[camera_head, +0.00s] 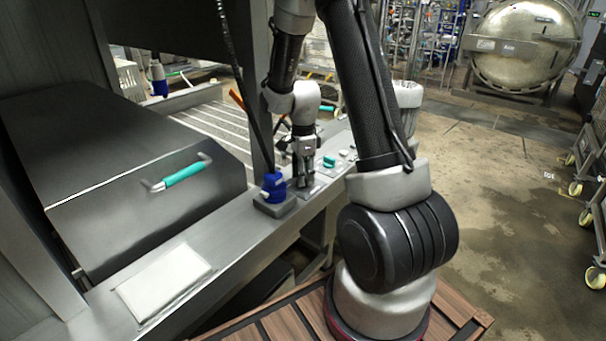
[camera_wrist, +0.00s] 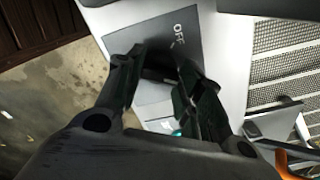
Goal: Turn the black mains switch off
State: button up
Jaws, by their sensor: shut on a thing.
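The black mains switch (camera_wrist: 160,68) sits on a dark plate (camera_wrist: 130,30) marked OFF in the wrist view. It is mostly in shadow and partly hidden by the fingers, so I cannot tell which way it is set. My gripper (camera_wrist: 161,56) has one finger on each side of the switch and is shut on it. In the head view my gripper (camera_head: 304,180) points down at the control ledge and hides the switch.
A blue fitting (camera_head: 273,185) on a grey block stands just left of my gripper. Teal controls (camera_head: 329,161) lie right of it on the same metal ledge (camera_head: 240,222). A dark lid with a teal handle (camera_head: 184,174) is at left. Open floor lies right.

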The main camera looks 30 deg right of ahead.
jog(key=n, duration=1.1)
jog(key=shift+n, duration=2.2)
jog(key=o, duration=1)
notch_tip(320, 180, up, 12)
